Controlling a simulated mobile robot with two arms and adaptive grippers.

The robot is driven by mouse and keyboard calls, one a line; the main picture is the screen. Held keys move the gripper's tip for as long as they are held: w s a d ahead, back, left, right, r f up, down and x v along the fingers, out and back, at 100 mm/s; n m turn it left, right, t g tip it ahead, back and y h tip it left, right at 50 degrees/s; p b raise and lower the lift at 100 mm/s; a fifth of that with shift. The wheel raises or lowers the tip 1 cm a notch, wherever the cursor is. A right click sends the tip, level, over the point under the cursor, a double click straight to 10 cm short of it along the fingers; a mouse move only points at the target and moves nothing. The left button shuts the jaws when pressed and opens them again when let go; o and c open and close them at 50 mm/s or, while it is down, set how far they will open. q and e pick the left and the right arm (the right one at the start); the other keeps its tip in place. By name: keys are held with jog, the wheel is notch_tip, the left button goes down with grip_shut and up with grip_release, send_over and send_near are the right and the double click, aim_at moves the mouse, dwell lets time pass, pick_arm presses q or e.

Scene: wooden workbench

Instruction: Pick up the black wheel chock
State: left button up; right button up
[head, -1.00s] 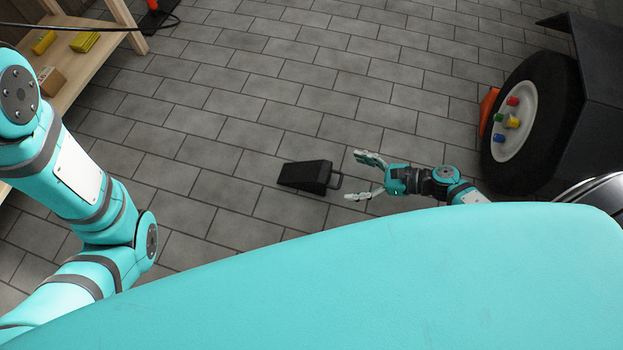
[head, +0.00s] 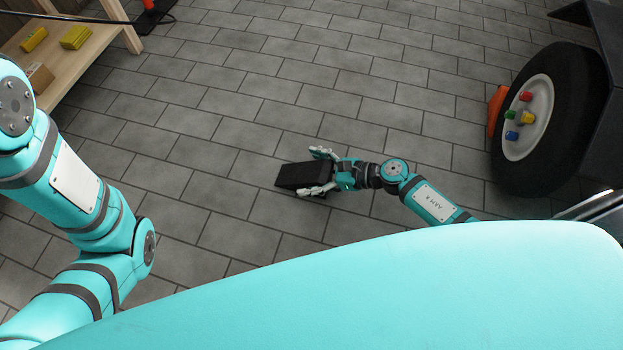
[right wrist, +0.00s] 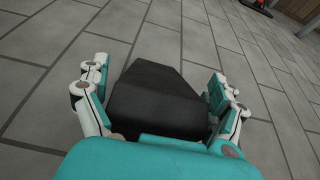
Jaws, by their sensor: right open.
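The black wheel chock (head: 298,175) lies on the grey tiled floor in the middle of the head view. It also fills the centre of the right wrist view (right wrist: 158,95). My right gripper (head: 320,172) is at the chock's right end, with one finger on each side of it. In the right wrist view the open fingers (right wrist: 160,100) flank the chock, with a gap visible on the right side. The chock's handle is hidden by the gripper. My left arm shows at the left of the head view, but its gripper is out of view.
A wheel (head: 550,120) with coloured lug caps stands at the right, with an orange object (head: 496,108) beside it. A wooden bench (head: 75,62) with yellow items and a cardboard box is at the upper left. The floor around the chock is clear.

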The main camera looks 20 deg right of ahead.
jog(key=shift+r, duration=0.1)
jog(key=c, duration=1.4)
jog(key=shift+o, duration=0.2)
